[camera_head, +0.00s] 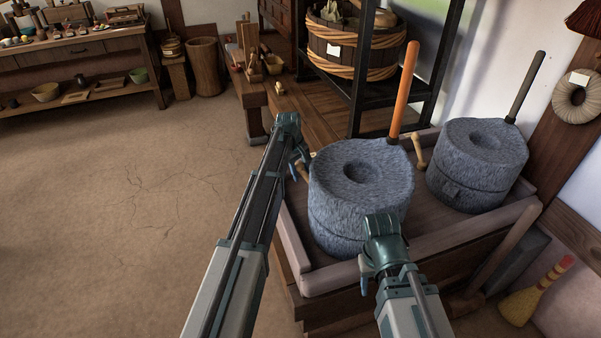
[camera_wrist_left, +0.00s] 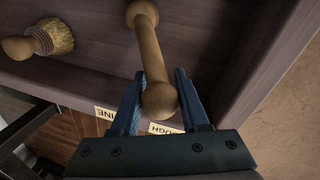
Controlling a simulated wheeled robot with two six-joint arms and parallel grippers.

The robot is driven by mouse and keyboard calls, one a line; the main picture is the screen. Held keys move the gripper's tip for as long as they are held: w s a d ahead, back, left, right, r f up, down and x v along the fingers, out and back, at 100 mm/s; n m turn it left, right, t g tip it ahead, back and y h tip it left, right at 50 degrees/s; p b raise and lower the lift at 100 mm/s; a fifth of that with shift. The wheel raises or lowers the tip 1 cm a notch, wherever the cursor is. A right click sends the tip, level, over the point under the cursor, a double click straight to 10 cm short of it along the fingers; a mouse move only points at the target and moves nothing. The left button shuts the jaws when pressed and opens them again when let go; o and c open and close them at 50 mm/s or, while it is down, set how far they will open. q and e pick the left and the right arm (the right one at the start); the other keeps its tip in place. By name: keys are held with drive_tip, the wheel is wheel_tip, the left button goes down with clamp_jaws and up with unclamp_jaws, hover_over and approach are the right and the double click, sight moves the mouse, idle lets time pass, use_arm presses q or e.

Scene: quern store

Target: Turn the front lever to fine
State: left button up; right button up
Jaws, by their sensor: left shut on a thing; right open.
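The front lever (camera_wrist_left: 149,60) is a wooden rod with a rounded knob end. In the head view only a bit of it (camera_head: 303,172) shows beside the front quern (camera_head: 335,180), a grey stone mill. My left gripper (camera_head: 296,172) is at the lever; in the left wrist view its blue fingers (camera_wrist_left: 160,98) are shut on the knob end. Two labels lie below the knob, a partly hidden FINE label (camera_wrist_left: 105,114) and a ROUGH label (camera_wrist_left: 165,129). The knob end is closer to the ROUGH label. My right gripper (camera_head: 370,268) is open and empty, in front of the quern.
A second quern (camera_head: 478,160) with a dark handle and its own wooden lever (camera_head: 419,150) stands to the right. An orange handle (camera_head: 404,90) rises by the front quern. A small brush (camera_wrist_left: 50,38) shows in the wrist view. The floor at left is clear.

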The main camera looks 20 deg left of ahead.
use_arm(q)
clamp_jaws()
idle(0.8)
drive_tip(key=shift+w, duration=0.15)
drive_tip(key=shift+w+d+m, duration=0.2)
drive_tip(key=shift+w+m, duration=0.4)
drive_tip(key=shift+m, duration=0.4)
drive_tip(key=shift+w+d+m+g+h, duration=0.4)
drive_tip(key=shift+w+m, duration=0.3)
drive_tip(key=shift+m, duration=0.5)
drive_tip(key=m, duration=0.1)
drive_tip(key=w+d+m, duration=0.1)
drive_tip(key=m, duration=0.1)
drive_tip(key=shift+w+d, duration=0.15)
drive_tip(key=shift+d, duration=0.1)
drive_tip(key=shift+w+d+m+g, duration=0.2)
drive_tip(key=shift+d+m, duration=0.1)
drive_tip(key=shift+m, duration=0.35)
drive_tip(key=shift+w+d+m+g, duration=0.1)
drive_tip(key=shift+d+m+g, duration=0.15)
drive_tip(key=shift+m, duration=0.4)
drive_tip(key=shift+d, duration=0.15)
